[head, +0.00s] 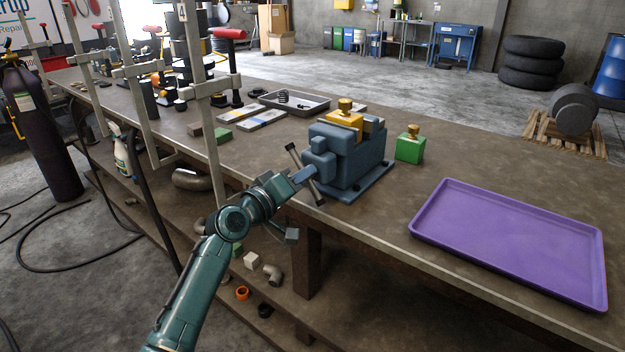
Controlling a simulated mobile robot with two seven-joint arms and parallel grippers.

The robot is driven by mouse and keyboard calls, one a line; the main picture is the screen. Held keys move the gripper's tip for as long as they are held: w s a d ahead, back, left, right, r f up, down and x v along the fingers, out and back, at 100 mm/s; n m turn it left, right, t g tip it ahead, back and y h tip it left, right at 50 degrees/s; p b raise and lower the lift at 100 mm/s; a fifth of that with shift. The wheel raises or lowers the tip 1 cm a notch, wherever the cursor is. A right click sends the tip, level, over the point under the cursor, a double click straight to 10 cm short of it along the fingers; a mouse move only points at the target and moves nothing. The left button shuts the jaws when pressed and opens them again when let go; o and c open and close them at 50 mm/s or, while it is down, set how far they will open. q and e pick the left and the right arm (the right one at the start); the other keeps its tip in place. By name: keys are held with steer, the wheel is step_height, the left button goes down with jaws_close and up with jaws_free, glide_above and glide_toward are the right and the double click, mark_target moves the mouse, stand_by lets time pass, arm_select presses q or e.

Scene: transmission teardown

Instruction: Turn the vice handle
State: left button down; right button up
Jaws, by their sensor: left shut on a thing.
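The blue-grey vice (345,158) stands on the workbench near its front edge. A yellow block with a brass knob (344,112) sits at the vice jaws. My left gripper (302,175) is at the handle, shut on it near the middle of the bar. The fingertips are small and partly hidden by the bar. My right gripper is not in view.
A green block with a brass knob (409,146) stands right of the vice. A purple tray (510,235) lies on the bench at the right. A grey tray (310,103) and clamps (200,90) are at the back left. Bare bench (470,160) lies behind the purple tray.

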arm_select(q)
steer(key=shift+r+n+p, duration=0.2)
steer(key=shift+n+p, duration=0.25)
steer(key=shift+n, duration=0.55)
steer(key=shift+n+p, duration=0.45)
steer(key=shift+n, duration=0.45)
steer(key=n+p, duration=0.1)
steer(key=n, duration=0.1)
steer(key=shift+n, duration=0.3)
steer(key=n+p, duration=0.2)
steer(key=n, duration=0.1)
steer(key=shift+n, duration=0.4)
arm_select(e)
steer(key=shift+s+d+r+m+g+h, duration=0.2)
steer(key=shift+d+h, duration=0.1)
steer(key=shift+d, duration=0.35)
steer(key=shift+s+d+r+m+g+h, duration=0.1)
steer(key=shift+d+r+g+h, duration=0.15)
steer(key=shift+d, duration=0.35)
arm_select(q)
steer(key=shift+f, duration=0.1)
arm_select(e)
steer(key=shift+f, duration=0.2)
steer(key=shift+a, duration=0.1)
